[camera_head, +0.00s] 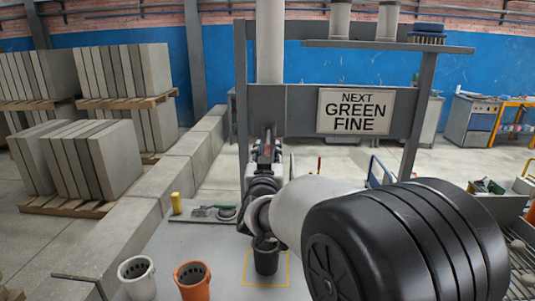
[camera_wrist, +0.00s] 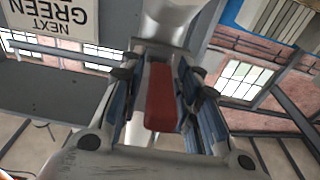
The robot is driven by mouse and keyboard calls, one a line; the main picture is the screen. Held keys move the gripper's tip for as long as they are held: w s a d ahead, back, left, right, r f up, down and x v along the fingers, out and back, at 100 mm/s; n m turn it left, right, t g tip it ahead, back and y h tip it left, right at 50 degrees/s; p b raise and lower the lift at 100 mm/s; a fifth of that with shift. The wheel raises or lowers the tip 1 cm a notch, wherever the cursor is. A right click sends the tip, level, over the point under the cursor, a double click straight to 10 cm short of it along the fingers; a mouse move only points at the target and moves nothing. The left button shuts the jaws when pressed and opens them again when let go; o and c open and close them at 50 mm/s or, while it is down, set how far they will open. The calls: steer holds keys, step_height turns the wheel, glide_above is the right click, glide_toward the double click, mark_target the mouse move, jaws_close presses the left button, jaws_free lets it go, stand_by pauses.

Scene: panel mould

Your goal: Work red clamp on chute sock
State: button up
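The red clamp (camera_wrist: 160,97) shows in the wrist view as a red bar lying lengthwise between the fingers of my gripper (camera_wrist: 162,75). The fingers are drawn in close on both sides of it and appear shut on it. The pale chute sock (camera_wrist: 178,22) is just beyond the fingertips. In the head view my gripper (camera_head: 267,147) points upward in front of the grey frame, below the pale vertical pipe (camera_head: 270,45). The red clamp is too small or hidden to make out there.
A sign (camera_head: 355,111) reading "NEXT GREEN FINE" hangs on the frame crossbar (camera_head: 300,100). Below my arm stand a black bucket (camera_head: 266,258) in a yellow outline, an orange bucket (camera_head: 193,281) and a white bucket (camera_head: 137,277). A yellow block (camera_head: 176,203) stands left.

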steer(key=shift+o, duration=0.7)
steer(key=shift+s, duration=0.1)
steer(key=shift+s+f, duration=0.1)
steer(key=shift+s, duration=0.2)
steer(key=s+f, duration=0.1)
steer(key=s, duration=1)
steer(key=shift+s, duration=0.1)
